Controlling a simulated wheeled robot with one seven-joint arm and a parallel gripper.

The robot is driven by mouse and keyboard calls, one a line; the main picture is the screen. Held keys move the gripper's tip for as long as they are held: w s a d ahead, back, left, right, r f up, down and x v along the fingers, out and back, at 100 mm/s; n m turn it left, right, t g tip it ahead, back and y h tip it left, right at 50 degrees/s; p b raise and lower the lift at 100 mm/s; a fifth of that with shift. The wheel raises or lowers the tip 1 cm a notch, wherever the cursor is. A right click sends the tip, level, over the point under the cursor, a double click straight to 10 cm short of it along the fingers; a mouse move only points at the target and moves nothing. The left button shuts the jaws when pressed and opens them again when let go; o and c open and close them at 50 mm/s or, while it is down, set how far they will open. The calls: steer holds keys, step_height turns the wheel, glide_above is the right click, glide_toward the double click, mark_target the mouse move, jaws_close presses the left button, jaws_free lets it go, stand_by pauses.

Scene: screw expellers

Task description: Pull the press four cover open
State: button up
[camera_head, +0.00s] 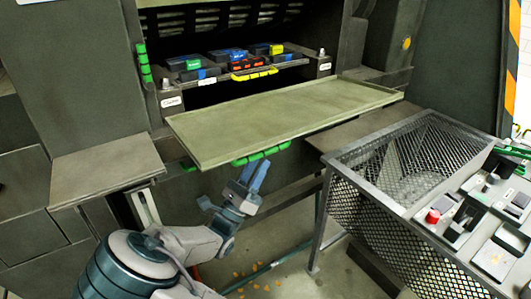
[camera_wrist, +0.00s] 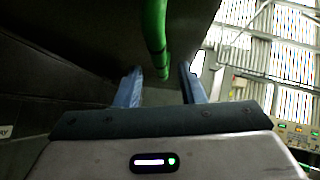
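The olive-green cover (camera_head: 285,117) sticks out from the front of the press, flat and slightly tilted, with the opening showing above it. Which press number it belongs to cannot be read. A green handle (camera_head: 262,153) runs along the underside of its front edge. My gripper (camera_head: 257,172) is just below this handle, fingers pointing up at it. In the wrist view, the blue fingers of my gripper (camera_wrist: 160,84) are apart, and the green handle (camera_wrist: 154,30) passes above and between their tips. Contact with the handle cannot be made out.
A mesh-sided bin (camera_head: 400,180) and a control panel with a red button (camera_head: 433,216) stand at the right. A grey ledge (camera_head: 105,170) juts out at the left. Small blocks with coloured tops (camera_head: 235,62) sit inside the opening. Open floor shows below the cover.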

mark_target(264, 135)
steer(key=shift+x, duration=2.25)
steer(key=shift+c, duration=0.4)
jaws_close()
steer(key=shift+r, duration=0.15)
step_height(264, 135, up, 2)
steer(key=n+y+p, duration=0.1)
steer(key=p, duration=0.3)
steer(key=shift+r+t, duration=0.1)
steer(key=shift+t, duration=0.2)
step_height(264, 135, up, 3)
steer(key=n+y+p, duration=0.1)
steer(key=p, duration=0.2)
steer(key=n+t+y+p, duration=0.1)
steer(key=n+p, duration=0.1)
steer(key=p, duration=0.1)
steer(key=shift+w+a+f+y+p, duration=0.1)
steer(key=shift+a+f+y+p, duration=0.1)
steer(key=shift+y+p, duration=0.2)
steer(key=shift+f, duration=0.15)
